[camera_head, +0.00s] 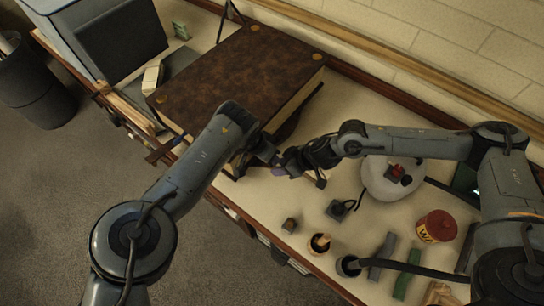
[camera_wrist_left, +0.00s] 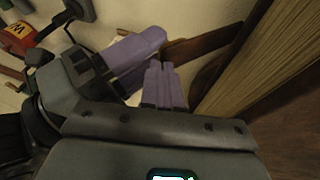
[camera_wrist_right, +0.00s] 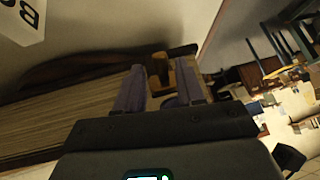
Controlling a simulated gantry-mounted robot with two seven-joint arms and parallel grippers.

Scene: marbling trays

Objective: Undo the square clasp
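The big brown book (camera_head: 235,70) lies flat on the table, its page edges (camera_wrist_left: 245,75) facing my grippers. My left gripper (camera_wrist_left: 166,85) is beside the page edges, its purple fingers close together; I see nothing between them. My right gripper (camera_wrist_right: 158,88) is at the same spot, its purple fingers apart. A small brown block (camera_wrist_right: 158,72) shows between the right fingers; I cannot tell whether it is the square clasp. A dark brown strap-like piece (camera_wrist_left: 205,44) runs along the book's side in the left wrist view. In the head view the grippers hide this area.
A white round object (camera_head: 378,182) stands right of the grippers. A red tin (camera_head: 436,227), a green bar (camera_head: 408,272) and small pots (camera_head: 319,244) stand nearer the front right. A dark box (camera_head: 122,40) is at the back left. The two grippers nearly touch, with little free room between them.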

